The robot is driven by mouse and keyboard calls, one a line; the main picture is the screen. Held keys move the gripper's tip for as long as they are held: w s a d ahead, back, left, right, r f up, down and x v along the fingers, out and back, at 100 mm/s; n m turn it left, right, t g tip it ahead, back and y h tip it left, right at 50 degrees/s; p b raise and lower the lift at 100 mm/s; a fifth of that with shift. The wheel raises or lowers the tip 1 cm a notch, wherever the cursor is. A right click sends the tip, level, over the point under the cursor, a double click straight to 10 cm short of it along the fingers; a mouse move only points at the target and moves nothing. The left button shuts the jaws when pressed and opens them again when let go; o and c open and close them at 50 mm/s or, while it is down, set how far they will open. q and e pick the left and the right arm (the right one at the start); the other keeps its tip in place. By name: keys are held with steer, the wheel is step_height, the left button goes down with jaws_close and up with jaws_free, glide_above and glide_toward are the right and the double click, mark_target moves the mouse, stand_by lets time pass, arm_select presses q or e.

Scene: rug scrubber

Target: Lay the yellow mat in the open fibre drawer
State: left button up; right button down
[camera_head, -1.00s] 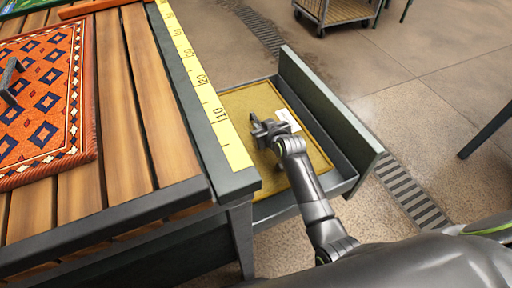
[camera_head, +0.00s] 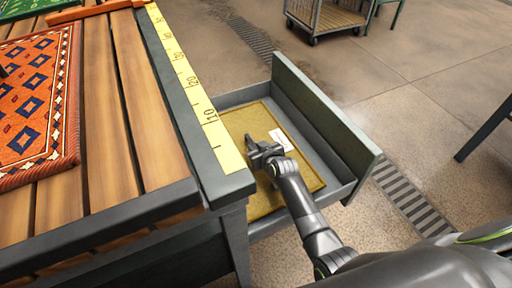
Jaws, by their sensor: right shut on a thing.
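The yellow mat (camera_head: 241,121) lies flat within the outline of the open drawer (camera_head: 325,130), with a white label (camera_head: 281,139) on it. A strip of grey drawer shows between the mat and the front panel. I cannot tell whether the mat's whole underside rests on the drawer floor. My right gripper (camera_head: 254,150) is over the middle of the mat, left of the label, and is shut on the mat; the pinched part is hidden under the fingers. My left gripper is not in view.
The slatted wooden table (camera_head: 150,130) with a yellow measuring strip (camera_head: 190,80) stands left of the drawer. A red-orange patterned rug (camera_head: 38,105) lies on it. A cart (camera_head: 330,18) stands at the back. A floor grate (camera_head: 410,195) lies right of the drawer.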

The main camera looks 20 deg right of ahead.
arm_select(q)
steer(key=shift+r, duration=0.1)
arm_select(e)
steer(key=shift+f, duration=0.25)
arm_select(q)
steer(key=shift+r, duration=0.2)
arm_select(e)
steer(key=c, duration=1.4)
jaws_free()
steer(key=shift+r, duration=0.1)
